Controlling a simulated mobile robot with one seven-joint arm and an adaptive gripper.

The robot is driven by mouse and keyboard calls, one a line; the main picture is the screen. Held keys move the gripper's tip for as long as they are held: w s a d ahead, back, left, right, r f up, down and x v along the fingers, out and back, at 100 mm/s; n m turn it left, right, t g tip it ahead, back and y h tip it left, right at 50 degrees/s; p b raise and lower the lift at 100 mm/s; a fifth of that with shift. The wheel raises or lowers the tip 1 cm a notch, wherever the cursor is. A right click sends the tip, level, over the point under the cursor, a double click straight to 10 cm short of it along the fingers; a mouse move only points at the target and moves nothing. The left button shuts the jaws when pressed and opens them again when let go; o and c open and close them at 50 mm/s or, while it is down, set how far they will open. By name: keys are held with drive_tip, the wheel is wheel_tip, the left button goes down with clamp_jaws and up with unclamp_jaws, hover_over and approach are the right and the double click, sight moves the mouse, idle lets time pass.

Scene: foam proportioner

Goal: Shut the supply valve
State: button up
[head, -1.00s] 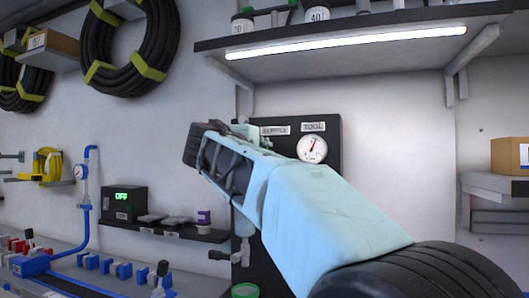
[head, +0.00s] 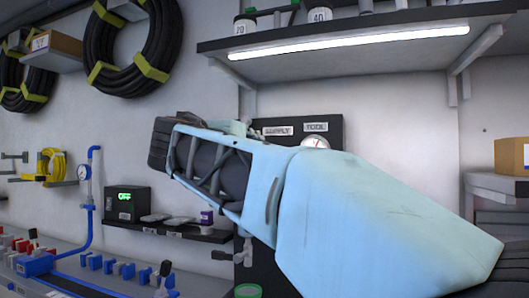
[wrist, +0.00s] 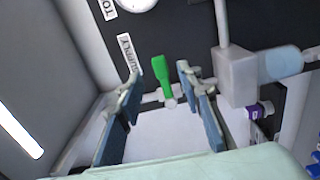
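The supply valve shows in the wrist view as an upright green handle (wrist: 161,76) on a pale horizontal fitting, beside the SUPPLY label (wrist: 129,53). My gripper (wrist: 161,72) is open, with one finger to each side of the green handle in the picture. No contact is visible, and I cannot tell how far the handle lies beyond the fingertips. The SUPPLY label (head: 279,131) shows above the arm on the dark panel (head: 335,126).
A round gauge (head: 315,142) is partly hidden behind my arm. A grey block (wrist: 238,76) with a pipe stands right of the gripper in the wrist view. A lit shelf (head: 350,39) is above. A small shelf (head: 172,230) and blue manifold (head: 100,264) are lower left.

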drive_tip(key=v, duration=0.4)
idle(0.4)
